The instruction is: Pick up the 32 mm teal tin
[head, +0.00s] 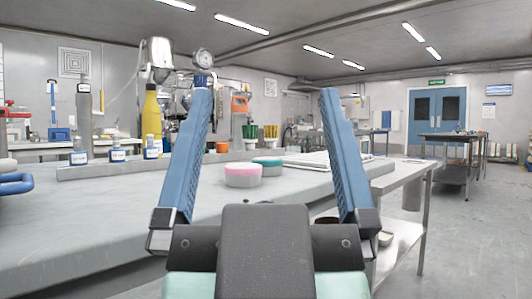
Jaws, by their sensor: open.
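My gripper (265,92) is open, its two blue fingers spread wide and pointing forward, with nothing between the tips. Beyond the fingers, a low round tin with a teal top (268,161) sits on the grey worktop (120,205). A low round tin with a pink top (243,170) stands in front of it to the left and hides part of it. Both tins appear between the fingers in the picture, farther off than the gripper. I cannot judge the teal tin's size from this view.
A pale tray (315,160) lies right of the teal tin. A yellow bottle (152,122), small labelled bottles (118,152) and a grey cylinder (84,122) stand at the left. Machines line the back. A lower metal table (405,180) and open floor lie right.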

